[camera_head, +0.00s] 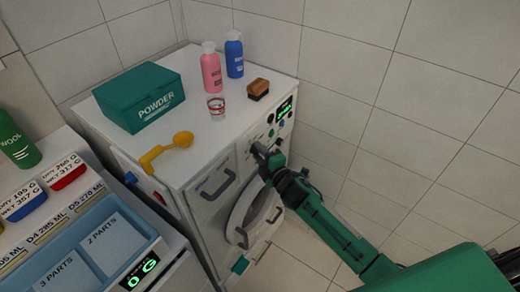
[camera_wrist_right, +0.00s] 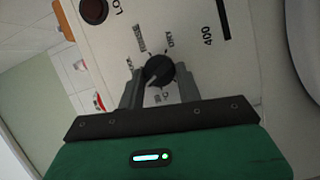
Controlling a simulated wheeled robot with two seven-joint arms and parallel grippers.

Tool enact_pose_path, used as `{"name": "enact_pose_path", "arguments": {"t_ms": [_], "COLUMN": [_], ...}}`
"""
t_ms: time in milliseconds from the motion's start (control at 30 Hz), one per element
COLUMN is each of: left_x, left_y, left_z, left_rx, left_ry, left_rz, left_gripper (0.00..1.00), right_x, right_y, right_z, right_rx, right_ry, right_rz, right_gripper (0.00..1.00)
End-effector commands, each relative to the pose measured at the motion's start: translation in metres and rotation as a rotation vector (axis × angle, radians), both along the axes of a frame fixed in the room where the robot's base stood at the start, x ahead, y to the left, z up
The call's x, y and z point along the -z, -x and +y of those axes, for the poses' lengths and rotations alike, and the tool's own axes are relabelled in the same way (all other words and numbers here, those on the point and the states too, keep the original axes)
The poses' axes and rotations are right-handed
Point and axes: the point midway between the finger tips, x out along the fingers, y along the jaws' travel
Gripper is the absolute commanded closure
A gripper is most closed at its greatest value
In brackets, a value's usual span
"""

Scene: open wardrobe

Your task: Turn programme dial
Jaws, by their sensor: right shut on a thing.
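The programme dial (camera_wrist_right: 158,71) is a dark round knob with a pointer, on the washing machine's pale front panel in the right wrist view. Printed labels ring it, partly hidden by the gripper. My right gripper (camera_wrist_right: 160,88) has one finger on each side of the dial and is shut on it. In the head view my right gripper (camera_head: 266,156) is at the upper front of the washing machine (camera_head: 205,165) and hides the dial. My left gripper is not in view.
On the machine top stand a green powder box (camera_head: 140,97), a yellow scoop (camera_head: 168,150), a measuring cup (camera_head: 216,108), pink (camera_head: 211,72) and blue (camera_head: 234,56) bottles and a brush (camera_head: 258,89). A tiled wall is close on the right.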

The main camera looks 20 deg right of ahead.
Motion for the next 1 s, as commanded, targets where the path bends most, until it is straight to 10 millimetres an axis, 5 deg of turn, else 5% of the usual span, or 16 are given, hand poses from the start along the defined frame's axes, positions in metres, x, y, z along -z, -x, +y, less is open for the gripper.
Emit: {"name": "enact_pose_path", "arguments": {"t_ms": [500,533,633,1000], "left_x": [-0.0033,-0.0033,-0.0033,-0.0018], "left_y": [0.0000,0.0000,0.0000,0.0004], "left_z": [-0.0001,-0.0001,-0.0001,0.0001], "left_rx": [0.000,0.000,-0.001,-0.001], "left_ry": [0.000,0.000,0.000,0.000], "left_rz": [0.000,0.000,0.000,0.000], "left_gripper": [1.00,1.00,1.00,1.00], "right_x": [0.0007,0.0007,0.0006,0.0010], "right_y": [0.0001,0.0001,0.0001,0.0037], "right_z": [-0.0002,-0.0002,-0.0001,-0.0016], "right_rx": [0.000,0.000,0.000,0.000], "right_ry": [-0.017,-0.017,-0.017,-0.016], "right_rz": [0.014,0.014,0.014,0.014], "right_gripper": [0.88,0.63,0.44,0.43]}}
